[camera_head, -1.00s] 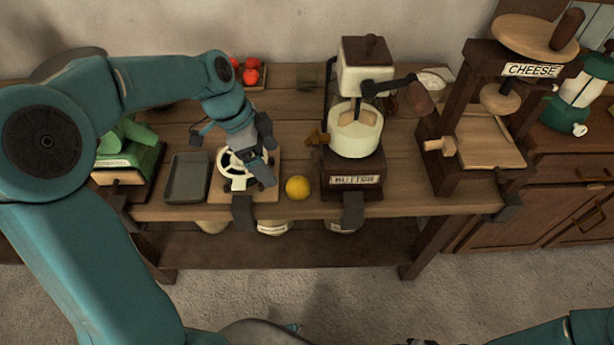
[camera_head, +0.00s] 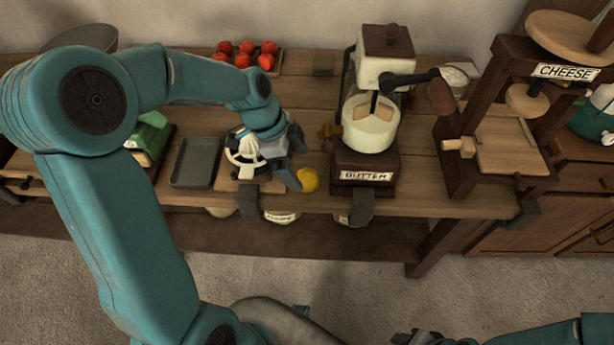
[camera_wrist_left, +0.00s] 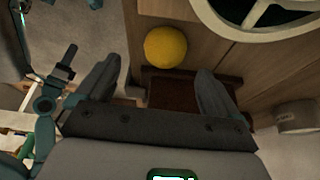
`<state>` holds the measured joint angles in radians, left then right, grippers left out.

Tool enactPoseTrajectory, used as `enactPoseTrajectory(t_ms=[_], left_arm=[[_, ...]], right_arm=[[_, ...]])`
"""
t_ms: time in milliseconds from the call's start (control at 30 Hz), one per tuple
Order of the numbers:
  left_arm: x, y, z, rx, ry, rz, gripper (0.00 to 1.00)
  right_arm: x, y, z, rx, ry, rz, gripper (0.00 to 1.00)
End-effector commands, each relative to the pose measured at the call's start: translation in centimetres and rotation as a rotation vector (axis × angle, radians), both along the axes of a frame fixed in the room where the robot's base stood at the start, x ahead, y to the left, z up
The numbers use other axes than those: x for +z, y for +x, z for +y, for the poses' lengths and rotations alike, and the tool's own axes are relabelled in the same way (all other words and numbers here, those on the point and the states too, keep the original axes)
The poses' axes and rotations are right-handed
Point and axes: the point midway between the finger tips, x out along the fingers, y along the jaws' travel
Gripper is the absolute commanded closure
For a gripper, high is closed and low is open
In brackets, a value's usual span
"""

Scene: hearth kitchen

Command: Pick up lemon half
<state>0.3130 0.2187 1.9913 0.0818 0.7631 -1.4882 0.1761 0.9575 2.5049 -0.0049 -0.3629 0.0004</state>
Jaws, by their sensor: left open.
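The lemon half (camera_head: 309,180) is a small yellow round thing near the front edge of the wooden table, left of the butter churn. My left gripper (camera_head: 288,166) is open just left of it, with a dark finger overlapping the lemon's left side in the head view. In the left wrist view the lemon (camera_wrist_left: 165,47) shows whole, beyond and between the spread fingertips of the gripper (camera_wrist_left: 158,72), with nothing held. My right arm enters at the bottom right; its gripper (camera_head: 415,338) is cut off by the bottom edge.
A white wheel-topped device (camera_head: 243,158) stands left of my left gripper. A grey tray (camera_head: 195,163) lies further left. The butter churn (camera_head: 370,125) stands close right of the lemon, and a cheese press (camera_head: 453,150) beyond it. Red tomatoes (camera_head: 265,62) sit at the back.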

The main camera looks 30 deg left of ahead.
Motion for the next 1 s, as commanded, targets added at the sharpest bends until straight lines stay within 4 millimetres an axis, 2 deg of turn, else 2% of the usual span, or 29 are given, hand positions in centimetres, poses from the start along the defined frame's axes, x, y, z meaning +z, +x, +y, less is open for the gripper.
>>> enactPoseTrajectory(t_ms=[300,600,800,1000], left_arm=[[-4.2,1.3,-1.4,-0.002,-0.001,0.004,0.05],[-4.8,1.6,-1.6,0.000,0.000,0.001,0.05],[-4.7,1.5,-1.6,0.000,0.000,0.001,0.68],[-4.7,1.5,-1.6,0.000,0.000,0.000,0.68]], right_arm=[[0.3,0.0,0.0,0.000,0.000,0.000,0.57],[0.3,0.0,0.0,0.000,0.000,0.000,0.57],[0.3,0.0,0.0,0.000,0.000,0.000,0.57],[0.3,0.0,0.0,0.000,0.000,0.000,0.57]])
